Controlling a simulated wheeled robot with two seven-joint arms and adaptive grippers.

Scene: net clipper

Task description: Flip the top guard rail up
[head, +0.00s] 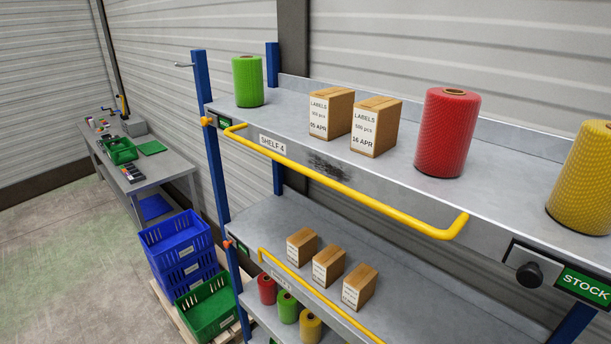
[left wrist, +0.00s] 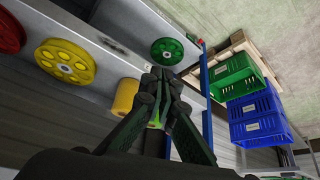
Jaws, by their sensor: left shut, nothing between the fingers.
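The top guard rail (head: 340,181) is a yellow bar with bent ends in the head view. It hangs down in front of the upper shelf's (head: 225,113) front edge, below the deck. An orange piece (head: 207,122) is at its left end by the blue post. My left gripper (left wrist: 160,78) is in the left wrist view only, with its black fingers together and nothing seen between them. A yellow roll (left wrist: 126,95) shows just left of the fingertips there. I cannot make out the top rail in that view. My right gripper is in neither view.
The upper shelf bears a green roll (head: 247,81), two label boxes (head: 375,126), a red roll (head: 447,132) and a yellow roll (head: 587,180). A lower yellow rail (head: 318,294) fronts the shelf below. Blue crates (head: 180,250) and a workbench (head: 150,180) stand left; floor is open there.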

